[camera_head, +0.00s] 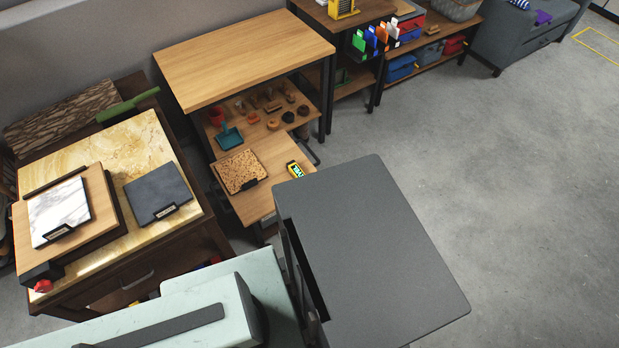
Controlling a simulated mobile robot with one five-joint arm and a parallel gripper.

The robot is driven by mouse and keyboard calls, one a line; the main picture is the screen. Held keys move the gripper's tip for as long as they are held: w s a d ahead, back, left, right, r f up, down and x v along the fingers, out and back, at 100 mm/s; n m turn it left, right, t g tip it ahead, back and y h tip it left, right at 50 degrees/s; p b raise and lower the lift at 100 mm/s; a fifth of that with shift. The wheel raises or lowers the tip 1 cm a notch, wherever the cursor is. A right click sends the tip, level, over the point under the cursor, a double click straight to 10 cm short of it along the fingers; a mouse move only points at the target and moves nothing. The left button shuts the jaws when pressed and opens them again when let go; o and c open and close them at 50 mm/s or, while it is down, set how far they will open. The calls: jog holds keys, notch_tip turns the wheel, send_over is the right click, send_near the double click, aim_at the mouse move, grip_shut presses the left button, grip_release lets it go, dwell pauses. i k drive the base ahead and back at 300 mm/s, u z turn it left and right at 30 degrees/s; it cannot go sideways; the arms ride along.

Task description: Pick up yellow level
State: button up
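Part of the low wooden surface (256,204) is hidden behind a dark grey top in front. Another yellow item (343,8) stands on a brown cabinet at the top and is cut off by the picture edge. My gripper is not in view.
A dark grey tabletop (372,255) fills the front centre. A speckled tan board (240,171) lies left of the yellow block. A higher wooden table (243,58) stands behind, over several small wooden pieces. A marble-topped cabinet (138,160) is left. Grey floor (520,180) is clear right.

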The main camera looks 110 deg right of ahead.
aim_at(292, 165)
jog(key=z, duration=1.25)
jog(key=k, duration=0.9)
jog(key=z, duration=0.8)
jog(key=i, duration=0.6)
